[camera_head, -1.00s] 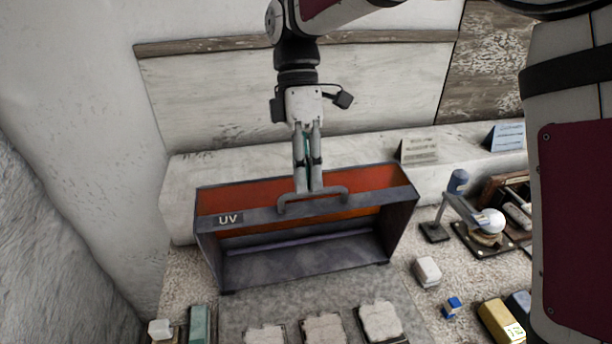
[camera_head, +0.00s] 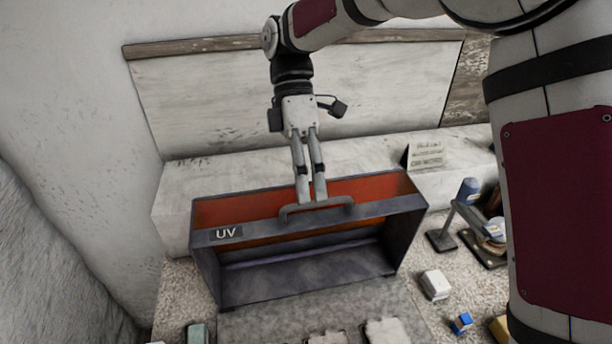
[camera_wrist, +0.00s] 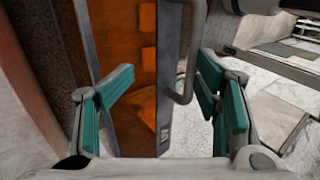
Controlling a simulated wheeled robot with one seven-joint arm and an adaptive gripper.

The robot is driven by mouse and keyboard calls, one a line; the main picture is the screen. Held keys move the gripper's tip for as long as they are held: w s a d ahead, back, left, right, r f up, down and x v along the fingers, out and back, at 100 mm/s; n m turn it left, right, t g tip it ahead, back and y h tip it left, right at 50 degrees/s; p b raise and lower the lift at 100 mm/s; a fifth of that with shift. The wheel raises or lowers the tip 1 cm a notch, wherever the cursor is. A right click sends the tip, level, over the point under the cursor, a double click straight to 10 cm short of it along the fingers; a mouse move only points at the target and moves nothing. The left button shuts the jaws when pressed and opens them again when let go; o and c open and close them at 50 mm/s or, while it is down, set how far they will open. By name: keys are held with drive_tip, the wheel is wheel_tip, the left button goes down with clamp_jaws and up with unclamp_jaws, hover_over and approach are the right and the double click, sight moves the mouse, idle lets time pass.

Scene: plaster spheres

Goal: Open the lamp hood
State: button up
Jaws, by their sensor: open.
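The lamp hood (camera_head: 207,270) is a dark grey box with a "UV" label, an orange-red inside and an open front. It stands on the bench below the wall. Its grey bar handle (camera_head: 338,211) is on the upper front bar. My gripper (camera_head: 312,201) points down at the handle, its fingertips just behind or at it. In the wrist view, the teal-padded fingers of my gripper (camera_wrist: 165,95) are spread, with the handle (camera_wrist: 188,75) and the hood's front bar (camera_wrist: 166,50) between them. Whether a finger touches the handle is unclear.
A small sign (camera_head: 427,155) stands on the ledge behind. A white block (camera_head: 434,285), a blue block (camera_head: 461,323) and a small lamp-like stand (camera_head: 441,240) are to the right. Pale pieces lie in front of the hood. A wall closes the left side.

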drive_tip(key=shift+w+d+f, duration=0.1)
drive_tip(key=shift+d+f, duration=0.05)
drive_tip(key=shift+f, duration=0.15)
drive_tip(key=shift+s+v, duration=0.2)
drive_tip(key=shift+v, duration=3.7)
drive_tip(key=shift+c, duration=0.6)
drive_tip(key=shift+r, duration=0.1)
drive_tip(key=shift+c, duration=0.2)
